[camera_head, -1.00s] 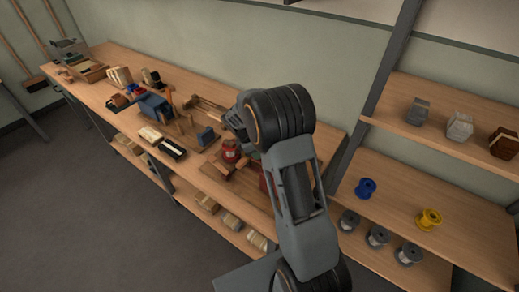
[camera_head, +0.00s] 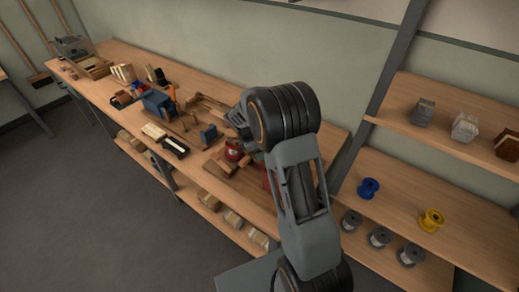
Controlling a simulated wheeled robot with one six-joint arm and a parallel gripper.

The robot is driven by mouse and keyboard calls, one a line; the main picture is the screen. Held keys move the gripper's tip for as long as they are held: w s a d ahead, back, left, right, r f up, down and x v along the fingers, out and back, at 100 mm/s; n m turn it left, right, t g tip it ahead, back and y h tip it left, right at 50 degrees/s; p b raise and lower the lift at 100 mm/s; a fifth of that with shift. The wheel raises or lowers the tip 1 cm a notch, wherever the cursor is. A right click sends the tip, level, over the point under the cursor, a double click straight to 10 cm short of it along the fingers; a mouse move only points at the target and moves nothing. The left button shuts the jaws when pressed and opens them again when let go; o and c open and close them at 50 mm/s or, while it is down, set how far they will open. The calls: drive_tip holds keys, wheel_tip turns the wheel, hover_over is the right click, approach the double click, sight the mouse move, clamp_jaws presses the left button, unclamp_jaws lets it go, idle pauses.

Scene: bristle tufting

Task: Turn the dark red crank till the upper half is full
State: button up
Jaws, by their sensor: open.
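A dark red round part (camera_head: 233,151) shows on the workbench just below the end of my arm. It is small and partly covered, so I cannot tell whether it is the crank or its housing. More dark red shows behind my forearm, mostly hidden. My gripper (camera_head: 238,130) is open, just above and beside the red part. My wrist and arm hide most of it, and I cannot tell whether it touches anything. The upper half to be filled cannot be made out.
Shelves at right hold a blue spool (camera_head: 368,188), a yellow spool (camera_head: 431,220) and several grey spools. Open floor (camera_head: 100,210) lies at front left.

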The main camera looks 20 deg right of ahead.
drive_tip(key=b+v, duration=0.1)
drive_tip(key=v, duration=1.2)
drive_tip(key=shift+a+r, duration=0.15)
drive_tip(key=shift+r, duration=0.2)
drive_tip(key=shift+w, duration=0.1)
drive_tip(key=s+a+r+m+t+y, duration=0.2)
drive_tip(key=s+m+t+y, duration=0.2)
drive_tip(key=s+m, duration=1.2)
drive_tip(key=shift+s+a+r+t, duration=0.2)
drive_tip(key=shift+s+t, duration=0.3)
drive_tip(key=shift+s, duration=2.25)
